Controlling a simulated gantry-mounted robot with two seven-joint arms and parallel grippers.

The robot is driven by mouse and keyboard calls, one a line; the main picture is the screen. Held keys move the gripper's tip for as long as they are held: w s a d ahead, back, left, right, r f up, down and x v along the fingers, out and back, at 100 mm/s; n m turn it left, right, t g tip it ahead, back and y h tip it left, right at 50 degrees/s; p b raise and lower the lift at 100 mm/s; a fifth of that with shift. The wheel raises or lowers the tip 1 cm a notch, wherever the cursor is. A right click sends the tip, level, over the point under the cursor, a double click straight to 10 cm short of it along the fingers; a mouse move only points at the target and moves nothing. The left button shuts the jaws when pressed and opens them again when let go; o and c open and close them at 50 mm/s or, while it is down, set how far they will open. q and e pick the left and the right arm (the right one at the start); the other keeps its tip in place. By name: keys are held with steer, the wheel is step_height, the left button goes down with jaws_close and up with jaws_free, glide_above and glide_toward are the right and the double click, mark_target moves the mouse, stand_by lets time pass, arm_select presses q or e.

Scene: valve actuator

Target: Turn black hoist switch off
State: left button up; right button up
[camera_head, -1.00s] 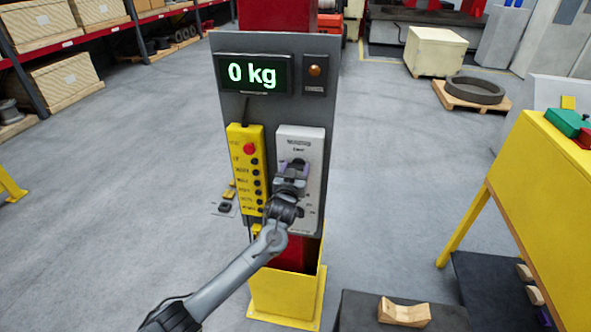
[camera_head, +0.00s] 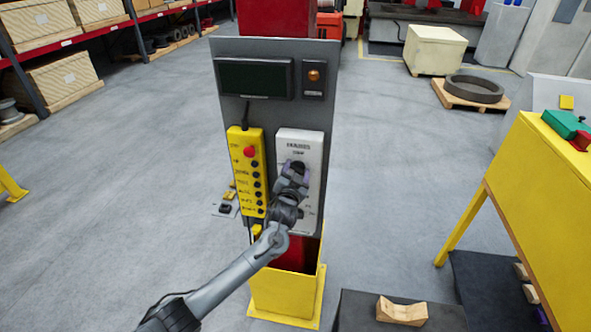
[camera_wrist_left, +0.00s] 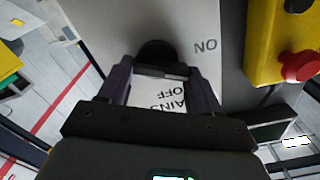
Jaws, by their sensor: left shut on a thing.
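The black hoist switch is a knob on a white switch box (camera_head: 312,150) mounted on the grey panel. In the left wrist view the black knob (camera_wrist_left: 157,52) shows between and just beyond the fingers. The letters ON lie to its right, and OFF shows between the fingers. My left gripper (camera_head: 292,176) reaches up from below and is shut on the knob, its fingers (camera_wrist_left: 160,82) on either side. Its wrist covers the lower part of the box in the head view. The weight display (camera_head: 254,78) above is dark. My right gripper is not in view.
A yellow pendant (camera_head: 247,172) with a red button (camera_head: 249,151) hangs just left of the switch box. An amber lamp (camera_head: 314,75) sits at the panel's upper right. A yellow stand (camera_head: 535,185) is at the right. The floor around the post is mostly open.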

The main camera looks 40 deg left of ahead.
arm_select(q)
steer(key=m+p, duration=0.1)
steer(key=m, duration=0.2)
steer(key=m+p, duration=0.1)
steer(key=m, duration=0.2)
steer(key=shift+w+d, duration=0.1)
steer(key=shift+d, duration=0.1)
steer(key=m+p, duration=0.1)
steer(key=m, duration=0.4)
steer(key=shift+d+f+p, duration=0.1)
steer(key=shift+f+p, duration=0.05)
steer(key=shift+p, duration=0.15)
steer(key=o, duration=1.1)
steer(key=shift+c, duration=0.2)
steer(key=b+v, duration=0.1)
steer(key=v, duration=0.9)
steer(key=shift+s+d, duration=0.15)
steer(key=shift+s, duration=0.2)
